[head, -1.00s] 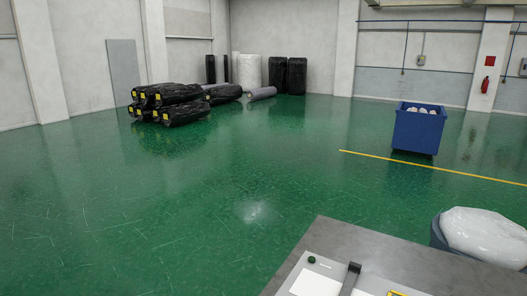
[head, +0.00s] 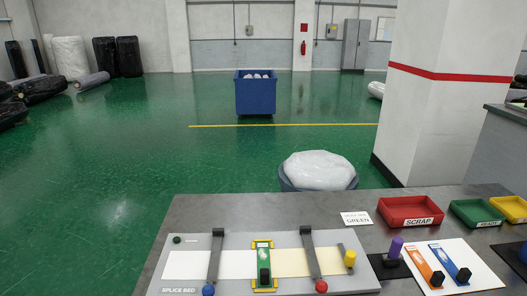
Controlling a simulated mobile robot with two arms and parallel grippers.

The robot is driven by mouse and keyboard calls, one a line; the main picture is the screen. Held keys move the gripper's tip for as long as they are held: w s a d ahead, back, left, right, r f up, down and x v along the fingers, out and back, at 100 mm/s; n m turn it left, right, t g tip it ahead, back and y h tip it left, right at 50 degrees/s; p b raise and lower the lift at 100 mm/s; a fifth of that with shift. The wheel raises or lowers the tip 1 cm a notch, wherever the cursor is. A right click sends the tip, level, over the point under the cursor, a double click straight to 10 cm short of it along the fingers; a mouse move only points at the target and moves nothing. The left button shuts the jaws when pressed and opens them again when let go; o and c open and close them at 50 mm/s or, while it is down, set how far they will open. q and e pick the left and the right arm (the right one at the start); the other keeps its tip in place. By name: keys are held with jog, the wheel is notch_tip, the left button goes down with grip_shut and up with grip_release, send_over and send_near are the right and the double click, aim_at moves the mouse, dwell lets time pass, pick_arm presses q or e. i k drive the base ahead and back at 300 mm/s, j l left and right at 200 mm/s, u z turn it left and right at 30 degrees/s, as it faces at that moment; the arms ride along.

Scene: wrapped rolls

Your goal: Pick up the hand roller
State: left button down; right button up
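I cannot tell for certain which thing is the hand roller. A tool with an upright purple handle (head: 396,246) stands on a small black pad (head: 386,267), just right of the splice bed (head: 190,272). It may be the roller, but its lower part is too small to make out. Another dark item (head: 522,254) is cut off at the right edge. Neither of my grippers is in view.
The splice bed holds two dark clamp bars and a green piece (head: 263,258). Orange (head: 425,266) and blue (head: 450,265) items lie on a white sheet. Red (head: 409,205), green (head: 474,208) and yellow trays (head: 510,204) line the back. A pillar (head: 440,110) stands behind.

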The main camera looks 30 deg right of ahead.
aim_at(391, 260)
jog(key=k+z, duration=0.1)
jog(key=z, duration=1.95)
